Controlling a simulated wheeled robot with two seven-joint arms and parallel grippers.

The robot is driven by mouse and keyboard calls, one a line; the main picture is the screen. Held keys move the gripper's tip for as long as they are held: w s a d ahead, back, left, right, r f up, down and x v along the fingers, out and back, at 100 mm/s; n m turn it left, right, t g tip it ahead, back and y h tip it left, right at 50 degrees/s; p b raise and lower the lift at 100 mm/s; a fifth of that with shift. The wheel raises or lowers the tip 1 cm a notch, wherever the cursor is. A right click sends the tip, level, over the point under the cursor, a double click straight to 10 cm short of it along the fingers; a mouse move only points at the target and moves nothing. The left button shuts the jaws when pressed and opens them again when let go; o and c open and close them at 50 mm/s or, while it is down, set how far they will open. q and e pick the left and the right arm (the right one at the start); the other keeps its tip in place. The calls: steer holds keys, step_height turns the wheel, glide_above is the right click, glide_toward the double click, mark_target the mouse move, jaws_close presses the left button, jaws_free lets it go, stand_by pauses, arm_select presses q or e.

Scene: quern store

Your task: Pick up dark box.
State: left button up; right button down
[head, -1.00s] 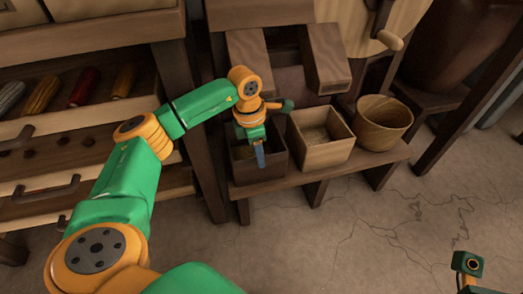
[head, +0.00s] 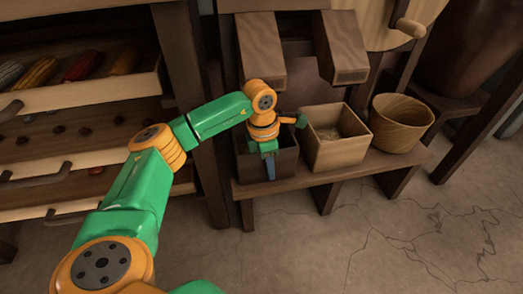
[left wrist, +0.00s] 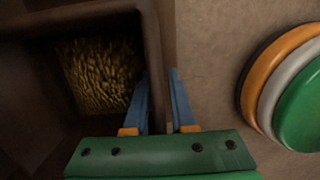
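The dark box (head: 285,163) is an open, dark brown wooden box on the low shelf, at the left end of a row. My left gripper (head: 270,170) points down at its front wall. In the left wrist view, the two blue fingers (left wrist: 160,95) stand on either side of the dark box wall (left wrist: 153,40), one inside and one outside. They are close together and look shut on that wall. Yellowish grain (left wrist: 98,75) shows inside the box. The box sits level on the shelf. My right gripper is not in view.
A lighter wooden box (head: 338,152) with grain stands right of the dark box, then a round wooden tub (head: 402,125). The low shelf (head: 310,182) bears them. Open drawers with corn cobs (head: 82,68) are at left. The floor (head: 390,240) in front is clear.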

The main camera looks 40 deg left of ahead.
arm_select(q)
jaws_close()
stand_by(1.1)
